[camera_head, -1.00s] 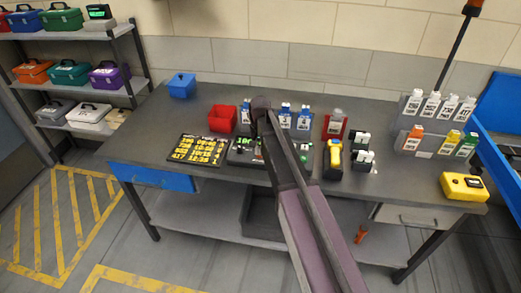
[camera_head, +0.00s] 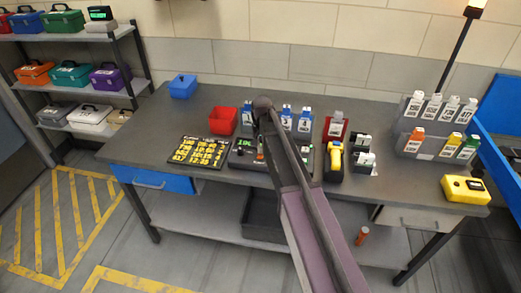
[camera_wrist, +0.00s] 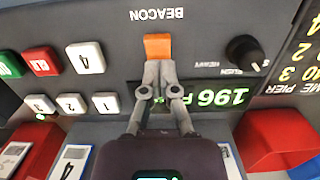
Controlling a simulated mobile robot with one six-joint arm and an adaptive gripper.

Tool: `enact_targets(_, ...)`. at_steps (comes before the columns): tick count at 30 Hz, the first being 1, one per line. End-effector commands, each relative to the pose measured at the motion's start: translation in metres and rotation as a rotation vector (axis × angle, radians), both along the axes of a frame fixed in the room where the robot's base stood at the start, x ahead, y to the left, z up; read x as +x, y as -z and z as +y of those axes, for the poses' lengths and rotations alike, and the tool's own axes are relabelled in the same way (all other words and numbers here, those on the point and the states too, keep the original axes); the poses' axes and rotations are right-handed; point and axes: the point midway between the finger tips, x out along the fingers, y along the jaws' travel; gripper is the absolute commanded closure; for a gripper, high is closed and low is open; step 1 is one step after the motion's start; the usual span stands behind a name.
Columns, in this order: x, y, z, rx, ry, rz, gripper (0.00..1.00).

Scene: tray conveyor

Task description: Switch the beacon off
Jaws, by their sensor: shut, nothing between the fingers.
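The beacon (camera_head: 475,11) tops a dark pole at the upper right of the head view, cut by the frame edge; its visible part glows pale and bright. The dark control panel (camera_wrist: 205,25) fills much of the wrist view, upside down. Its orange switch (camera_wrist: 158,46) sits under the BEACON label. My gripper (camera_wrist: 159,66) is shut and empty, its fingertips right at the switch's near edge; I cannot tell whether they touch. In the head view my arm hides part of the panel (camera_head: 240,160).
The panel also carries a black knob (camera_wrist: 245,53), a green display (camera_wrist: 205,97), and several white, red and green buttons. A red bin (camera_head: 222,121), a yellow-keyed board (camera_head: 200,151) and a yellow handheld device (camera_head: 335,158) stand close by on the grey bench (camera_head: 140,140).

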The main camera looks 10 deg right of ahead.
Motion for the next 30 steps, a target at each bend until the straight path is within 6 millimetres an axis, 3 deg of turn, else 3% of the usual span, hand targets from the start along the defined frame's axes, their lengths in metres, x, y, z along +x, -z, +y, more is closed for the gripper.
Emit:
enact_targets(14, 0.001, -0.011, 0.0, 0.001, 0.0, 0.001, 1.0)
enact_targets(30, 0.006, -0.053, -0.002, 0.0, -0.001, 0.0, 1.0)
